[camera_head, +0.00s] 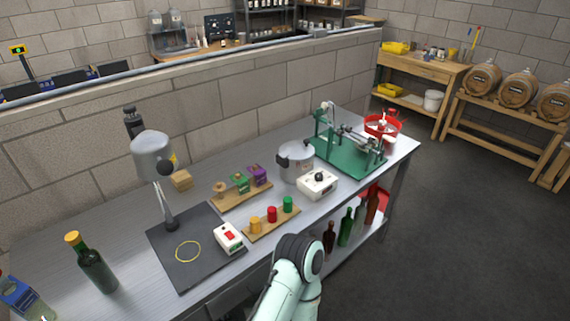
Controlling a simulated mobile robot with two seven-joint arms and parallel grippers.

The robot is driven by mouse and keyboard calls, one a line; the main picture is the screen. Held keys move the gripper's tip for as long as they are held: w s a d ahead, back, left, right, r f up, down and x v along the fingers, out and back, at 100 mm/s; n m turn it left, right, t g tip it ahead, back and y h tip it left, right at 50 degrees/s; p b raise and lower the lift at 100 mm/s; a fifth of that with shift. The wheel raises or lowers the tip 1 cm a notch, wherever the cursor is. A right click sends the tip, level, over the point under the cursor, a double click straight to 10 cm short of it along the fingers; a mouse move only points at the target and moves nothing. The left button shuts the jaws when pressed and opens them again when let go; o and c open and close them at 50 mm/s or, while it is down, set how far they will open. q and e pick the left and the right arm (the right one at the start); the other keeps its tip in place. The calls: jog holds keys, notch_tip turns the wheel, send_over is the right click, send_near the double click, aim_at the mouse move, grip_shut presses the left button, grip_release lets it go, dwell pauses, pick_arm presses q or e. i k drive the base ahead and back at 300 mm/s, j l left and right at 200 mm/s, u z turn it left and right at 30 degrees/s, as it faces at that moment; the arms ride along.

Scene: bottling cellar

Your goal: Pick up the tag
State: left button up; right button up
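I cannot make out a tag for certain anywhere in the head view. The workbench (75,262) carries a dark mat (168,248) with a thin yellow ring (188,251) marked on it. A green bottle with a yellow cap (91,263) stands left of the mat. A bottle with a blue label (24,298) is cut off at the lower left. One of my arms reaches in from the bottom centre; neither gripper shows.
Wooden racks hold coloured spools (240,182) and red, yellow and green pieces (272,214). A metal pot (296,162), white dial box (317,184) and green machine (345,155) fill the right. Bottles (346,226) stand below.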

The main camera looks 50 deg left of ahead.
aim_at(261, 176)
jog(key=i, duration=1.6)
jog(key=i+u, duration=0.2)
jog(key=i, duration=0.2)
jog(key=i+l+u, duration=0.45)
jog(key=i, duration=0.3)
jog(key=j+u, duration=0.1)
jog(key=u, duration=3.4)
